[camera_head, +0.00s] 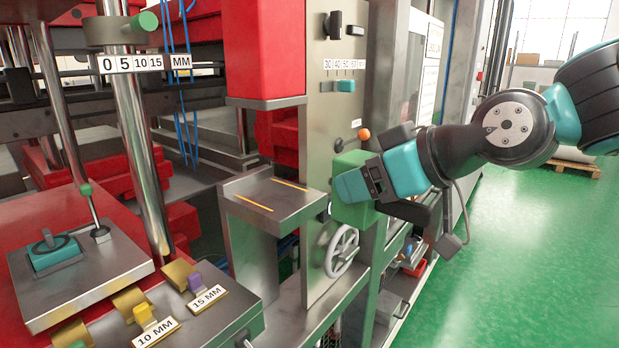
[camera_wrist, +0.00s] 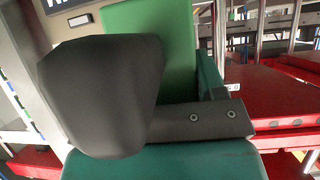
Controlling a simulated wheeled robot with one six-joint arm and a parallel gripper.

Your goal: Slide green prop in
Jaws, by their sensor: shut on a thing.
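The green prop, a boxy green block (camera_head: 350,203), is at the end of my teal and black arm, beside the grey machine post. My gripper (camera_head: 364,186) is shut on it, though its fingertips are largely hidden in the head view. In the wrist view the green block (camera_wrist: 150,28) fills the top middle, behind a dark grey rounded part and a bolted dark bar of my gripper (camera_wrist: 185,110). The block's far end and any contact with the machine cannot be made out.
A grey shelf (camera_head: 277,203) with yellow lines stands just left of the block. A handwheel (camera_head: 342,251) is below, and an orange-knobbed lever (camera_head: 364,134) above. Labelled 10 MM (camera_head: 156,331) and 15 MM (camera_head: 207,299) pieces lie at lower left. Green floor (camera_head: 540,260) is clear at right.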

